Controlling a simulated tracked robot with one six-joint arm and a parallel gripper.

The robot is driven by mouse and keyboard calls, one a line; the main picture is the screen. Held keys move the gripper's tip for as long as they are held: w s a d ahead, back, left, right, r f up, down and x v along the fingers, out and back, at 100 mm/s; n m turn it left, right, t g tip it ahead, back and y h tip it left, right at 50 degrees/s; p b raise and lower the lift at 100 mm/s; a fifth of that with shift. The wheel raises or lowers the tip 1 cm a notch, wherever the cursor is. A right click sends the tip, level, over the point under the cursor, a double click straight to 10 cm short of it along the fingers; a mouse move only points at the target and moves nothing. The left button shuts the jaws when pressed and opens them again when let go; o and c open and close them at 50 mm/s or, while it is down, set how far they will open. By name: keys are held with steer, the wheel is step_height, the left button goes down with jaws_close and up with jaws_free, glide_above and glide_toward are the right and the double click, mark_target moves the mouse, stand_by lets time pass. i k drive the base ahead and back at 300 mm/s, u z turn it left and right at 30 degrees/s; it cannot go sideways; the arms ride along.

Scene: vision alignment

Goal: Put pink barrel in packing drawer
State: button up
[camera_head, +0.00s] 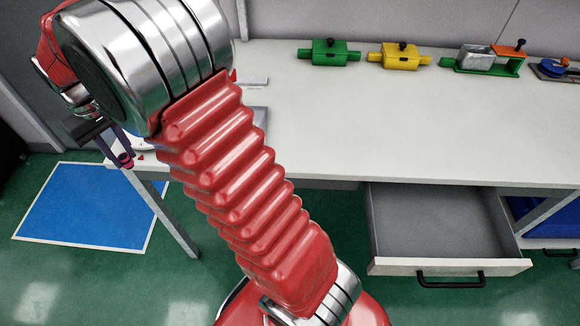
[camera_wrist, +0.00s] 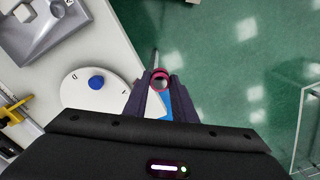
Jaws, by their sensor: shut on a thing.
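The pink barrel (camera_wrist: 160,76) shows in the wrist view as a small pink ring between the fingertips of my gripper (camera_wrist: 158,84). My gripper is shut on it, beyond the table edge and over the floor. In the head view the pink barrel (camera_head: 126,160) is small at the tips of my gripper (camera_head: 122,152), by the table's left corner. The packing drawer (camera_head: 450,264) is pulled open under the table at the right. Its visible inside looks empty. My arm hides part of the table between them.
The white table (camera_head: 400,120) carries green and yellow blocks (camera_head: 398,56) along its back. A white disc with a blue knob (camera_wrist: 96,82) sits near the table edge. A blue floor mat (camera_head: 85,205) lies at left. A table leg (camera_head: 172,218) stands below my gripper.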

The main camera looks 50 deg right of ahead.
mark_target(430, 216)
steer(key=u, duration=0.75)
steer(key=k, duration=1.6)
steer(key=z, duration=0.4)
